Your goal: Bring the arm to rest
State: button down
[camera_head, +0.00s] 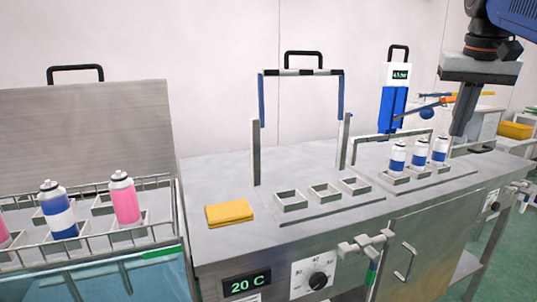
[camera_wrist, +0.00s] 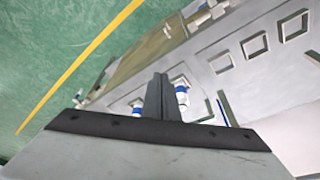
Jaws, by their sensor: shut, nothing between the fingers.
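In the wrist view the shut fingers (camera_wrist: 160,95) show in the middle, in front of the bench and two of the cans. My arm comes in from the top right corner of the head view. Three white and blue cans (camera_head: 419,153) stand upright in square holders on the bench, left of the gripper and apart from it.
Three empty square holders (camera_head: 325,192) and a folded yellow cloth (camera_head: 229,213) are on the bench (camera_head: 270,240). A steel frame (camera_head: 261,150) stands over it. At left, a basin (camera_head: 160,255) holds pink and blue cans. Green floor (camera_wrist: 50,50) is free beside the bench.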

jog(key=s+a+f+n, duration=0.1)
jog(key=s+a+f, duration=0.3)
jog(key=f, duration=0.7)
jog(key=s+a+f+n+t+y, duration=0.1)
jog(key=s+a+f, duration=0.4)
jog(key=f, duration=0.7)
jog(key=s+a+f+n, duration=0.3)
jog(key=s+a+f, duration=0.2)
jog(key=f, duration=0.7)
jog(key=shift+s+a+t, duration=0.2)
jog(key=shift+s+t, duration=0.2)
jog(key=shift+s, duration=0.6)
